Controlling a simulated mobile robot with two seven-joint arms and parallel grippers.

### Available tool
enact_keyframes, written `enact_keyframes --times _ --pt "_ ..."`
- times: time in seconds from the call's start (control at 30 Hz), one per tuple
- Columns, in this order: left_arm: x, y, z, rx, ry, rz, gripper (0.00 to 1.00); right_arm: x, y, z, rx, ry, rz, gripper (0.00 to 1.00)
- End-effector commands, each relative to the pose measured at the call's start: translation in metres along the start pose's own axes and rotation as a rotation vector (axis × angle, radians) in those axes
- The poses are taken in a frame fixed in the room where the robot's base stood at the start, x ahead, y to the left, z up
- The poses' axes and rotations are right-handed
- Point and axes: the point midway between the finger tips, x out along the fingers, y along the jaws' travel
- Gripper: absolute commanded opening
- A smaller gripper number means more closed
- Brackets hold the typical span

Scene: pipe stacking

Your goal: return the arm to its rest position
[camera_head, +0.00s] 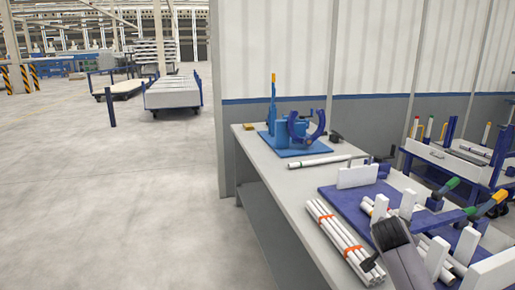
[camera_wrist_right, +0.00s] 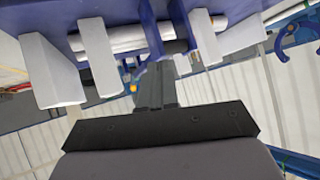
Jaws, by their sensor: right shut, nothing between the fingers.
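My right arm (camera_head: 407,262) comes in from the bottom of the head view, grey with a dark end, over the blue rack (camera_head: 342,200) on the table. Its fingertips cannot be made out there. In the right wrist view my right gripper (camera_wrist_right: 168,70) is shut and empty, just beside the rack's white blocks (camera_wrist_right: 100,58) and a white pipe (camera_wrist_right: 128,37). I cannot tell whether it touches them. My left gripper is not in view.
A strapped bundle of white pipes (camera_head: 338,240) lies on the table (camera_head: 283,187) in front of the rack. A loose pipe (camera_head: 322,161) lies behind. A blue bending tool (camera_head: 290,131) stands at the far end. The floor (camera_head: 120,200) at left is clear.

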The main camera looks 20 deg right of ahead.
Motion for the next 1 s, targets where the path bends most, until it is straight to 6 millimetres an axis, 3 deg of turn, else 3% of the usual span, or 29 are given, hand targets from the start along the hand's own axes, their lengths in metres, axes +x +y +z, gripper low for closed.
enact_keyframes --times 0.03,0.2,0.43,0.6,0.83,1.0 --pt "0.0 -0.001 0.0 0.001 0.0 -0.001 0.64 -0.009 0.004 0.032 -0.107 -0.042 -0.026 0.0" --pt "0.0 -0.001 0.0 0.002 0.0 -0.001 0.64 -0.05 0.019 0.125 -0.446 -0.182 -0.139 0.0" --pt "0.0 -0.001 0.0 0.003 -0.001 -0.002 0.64 -0.129 0.061 0.231 -0.848 -0.388 -0.345 0.0" --pt "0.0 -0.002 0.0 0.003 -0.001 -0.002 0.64 -0.186 0.091 0.277 -1.048 -0.506 -0.5 0.0" --pt "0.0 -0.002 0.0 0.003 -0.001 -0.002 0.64 -0.254 0.126 0.31 -1.225 -0.626 -0.697 0.0" --pt "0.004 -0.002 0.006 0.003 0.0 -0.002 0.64 -0.229 0.106 0.331 -1.183 -0.534 -0.751 0.0"
